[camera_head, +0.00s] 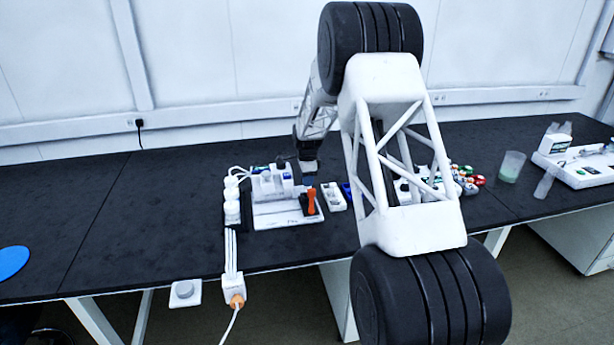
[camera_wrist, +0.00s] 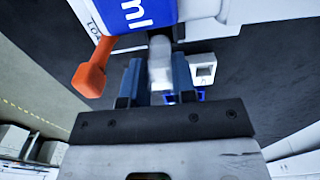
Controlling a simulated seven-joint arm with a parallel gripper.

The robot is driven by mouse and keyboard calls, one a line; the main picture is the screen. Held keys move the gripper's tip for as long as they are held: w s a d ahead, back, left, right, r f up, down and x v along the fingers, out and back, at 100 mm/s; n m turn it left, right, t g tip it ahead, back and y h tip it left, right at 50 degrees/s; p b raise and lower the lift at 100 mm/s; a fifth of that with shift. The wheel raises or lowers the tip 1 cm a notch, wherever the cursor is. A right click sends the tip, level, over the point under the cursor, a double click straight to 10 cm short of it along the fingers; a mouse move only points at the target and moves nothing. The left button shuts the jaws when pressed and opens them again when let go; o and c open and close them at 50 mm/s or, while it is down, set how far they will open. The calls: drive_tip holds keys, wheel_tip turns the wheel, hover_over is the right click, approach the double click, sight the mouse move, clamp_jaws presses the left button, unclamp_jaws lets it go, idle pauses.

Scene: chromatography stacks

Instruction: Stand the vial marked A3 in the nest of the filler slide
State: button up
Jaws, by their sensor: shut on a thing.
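My gripper (camera_wrist: 157,66) is shut on a pale, whitish vial (camera_wrist: 160,50), which sits between the two blue-grey fingers in the wrist view. No A3 mark can be read on it. In the head view my gripper (camera_head: 309,172) is small and dark, at the right side of the white filler (camera_head: 272,184); the vial cannot be made out there. The filler's white base (camera_head: 280,217) carries an orange lever (camera_head: 312,200), which also shows left of the fingers in the wrist view (camera_wrist: 90,75). The nest cannot be made out, and whether the vial touches it cannot be told.
A white tray (camera_head: 334,198) lies right of the filler. Several coloured caps (camera_head: 468,180), a clear beaker (camera_head: 512,167) and a white instrument (camera_head: 585,170) stand farther right. The bench's left part is mostly clear.

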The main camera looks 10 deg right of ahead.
drive_tip(key=shift+f, duration=0.65)
drive_tip(key=shift+f, duration=1.5)
idle(1.3)
drive_tip(key=o, duration=1)
drive_tip(key=shift+r, duration=0.1)
drive_tip(key=shift+r, duration=3.95)
